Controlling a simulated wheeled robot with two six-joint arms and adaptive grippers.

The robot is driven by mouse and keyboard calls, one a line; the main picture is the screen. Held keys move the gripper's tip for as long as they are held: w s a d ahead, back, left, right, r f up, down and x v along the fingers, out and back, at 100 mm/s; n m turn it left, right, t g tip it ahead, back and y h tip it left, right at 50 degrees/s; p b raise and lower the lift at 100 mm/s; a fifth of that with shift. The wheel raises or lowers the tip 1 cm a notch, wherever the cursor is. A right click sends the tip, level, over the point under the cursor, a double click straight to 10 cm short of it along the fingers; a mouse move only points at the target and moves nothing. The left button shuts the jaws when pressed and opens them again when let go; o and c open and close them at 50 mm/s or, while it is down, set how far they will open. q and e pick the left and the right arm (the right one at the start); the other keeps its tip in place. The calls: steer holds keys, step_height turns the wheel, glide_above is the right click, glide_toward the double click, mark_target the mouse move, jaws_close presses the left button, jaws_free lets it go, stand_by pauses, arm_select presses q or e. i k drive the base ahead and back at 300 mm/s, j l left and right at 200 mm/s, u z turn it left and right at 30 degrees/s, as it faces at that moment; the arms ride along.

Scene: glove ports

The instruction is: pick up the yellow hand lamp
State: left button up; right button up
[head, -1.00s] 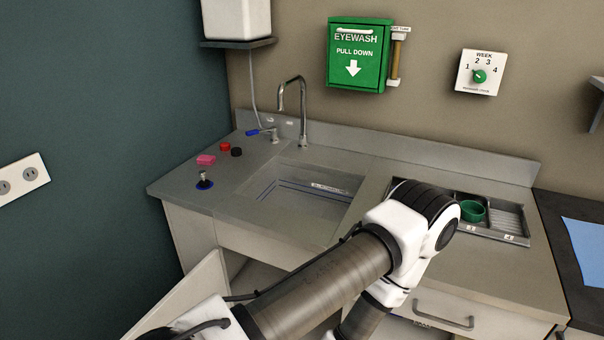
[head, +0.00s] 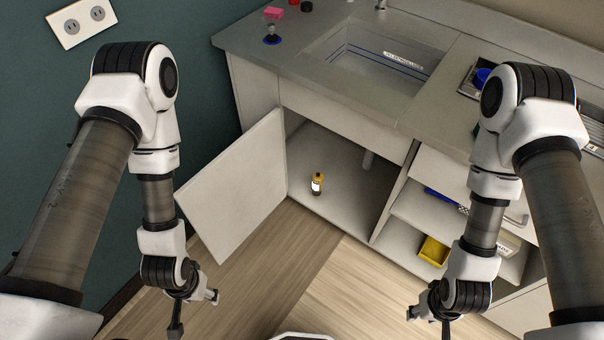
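The yellow hand lamp (head: 317,184) is a small upright item with a dark top and a pale patch on its front. It stands on the floor of the open cabinet (head: 345,205) under the sink, near the left side of the opening. My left gripper (head: 195,313) is in front of the open cabinet door, low in the view, with its fingers spread and empty.
The cabinet door (head: 235,185) stands open to the left of the opening. The sink (head: 370,60) is above. The wooden floor (head: 320,285) between my grippers is clear.

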mark_target(317, 181)
steer(key=i+j+z, duration=0.2)
steer(key=z, duration=0.3)
steer(key=i+j+z, duration=0.15)
steer(key=j+z, duration=0.85)
steer(key=i+l, duration=0.05)
